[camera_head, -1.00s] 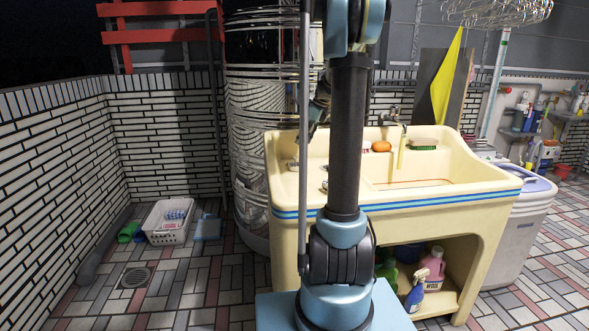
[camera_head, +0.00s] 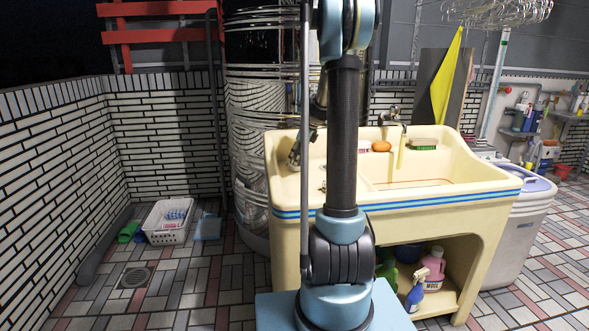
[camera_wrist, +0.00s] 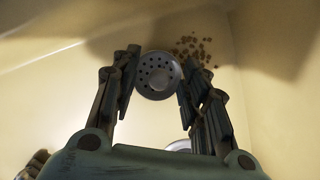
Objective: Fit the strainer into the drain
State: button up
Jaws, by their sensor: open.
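The strainer (camera_wrist: 158,76) is a round grey metal disc with dark holes. In the wrist view it lies on the cream sink surface between my fingertips. My gripper (camera_wrist: 156,80) is open, with one finger on each side of the strainer; I cannot tell whether either finger touches it. In the head view my gripper (camera_head: 294,156) is low over the left part of the cream sink (camera_head: 400,203), and the strainer is hidden. A shiny round rim (camera_wrist: 180,146), partly hidden behind my gripper's base, may be the drain.
Small brown bits (camera_wrist: 195,50) lie beside the strainer. An orange soap (camera_head: 381,146) and a green-bottomed brush (camera_head: 423,144) sit on the sink's back ledge near the tap (camera_head: 391,115). The sink walls are close around my gripper.

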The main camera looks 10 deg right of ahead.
grip_shut()
notch_tip(320, 180, up, 10)
jog(key=shift+f, duration=0.15)
jog(key=shift+s+r, duration=0.1)
jog(key=shift+r, duration=0.1)
dwell(0.5)
